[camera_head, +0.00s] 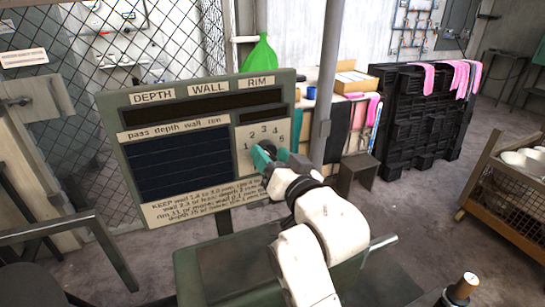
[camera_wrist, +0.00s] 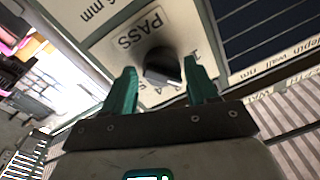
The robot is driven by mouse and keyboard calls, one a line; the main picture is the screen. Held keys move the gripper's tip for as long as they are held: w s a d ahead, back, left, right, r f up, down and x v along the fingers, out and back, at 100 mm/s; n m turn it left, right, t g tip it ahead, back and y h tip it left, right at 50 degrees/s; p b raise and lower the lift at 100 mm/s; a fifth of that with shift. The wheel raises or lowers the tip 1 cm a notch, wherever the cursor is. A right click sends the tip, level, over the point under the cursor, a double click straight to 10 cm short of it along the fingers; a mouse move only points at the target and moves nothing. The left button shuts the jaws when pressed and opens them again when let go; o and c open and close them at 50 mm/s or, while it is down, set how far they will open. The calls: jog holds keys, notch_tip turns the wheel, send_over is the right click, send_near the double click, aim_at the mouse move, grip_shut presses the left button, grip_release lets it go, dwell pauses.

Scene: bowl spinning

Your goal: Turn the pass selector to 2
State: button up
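The pass selector is a dark round knob (camera_wrist: 162,65) on a pale plate marked PASS, with numbers around it. Which number the knob points at is not clear.
The green panel (camera_head: 107,130) carries DEPTH, WALL and RIM displays and a dark table of rows. Behind it stand a wire mesh fence (camera_head: 75,40) and a grey post (camera_head: 328,75). Black crates (camera_head: 425,115) stand at the back right, a bowl cart (camera_head: 505,195) at the right.

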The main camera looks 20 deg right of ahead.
jog(key=shift+o, duration=1)
jog(key=s+b, duration=0.2)
jog(key=s, duration=0.8)
jog(key=shift+s+d+f, duration=0.25)
jog(key=shift+s+d, duration=0.05)
jog(key=shift+s, duration=0.1)
